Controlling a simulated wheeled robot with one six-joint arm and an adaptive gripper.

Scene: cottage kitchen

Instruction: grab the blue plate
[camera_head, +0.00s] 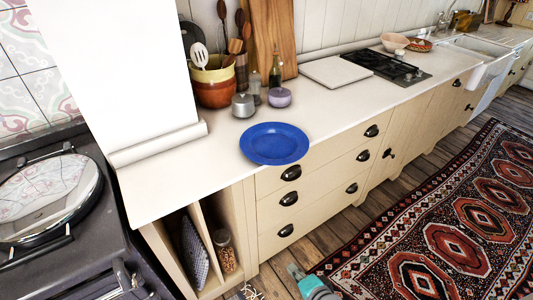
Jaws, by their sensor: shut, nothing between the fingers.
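The blue plate (274,143) lies flat and empty on the white countertop (175,184). It is at the counter's front edge, above the drawers, and its near rim reaches that edge. Nothing covers it. My gripper is not in view. Only a small grey and teal piece, which looks like part of my arm, shows at the bottom edge, below and apart from the plate.
Behind the plate stand a grey pot (243,105), a lilac pot (279,97), a dark bottle (275,70) and a utensil crock (214,82). A white board (335,71) and black hob (386,66) lie right. Counter beside the plate is clear.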

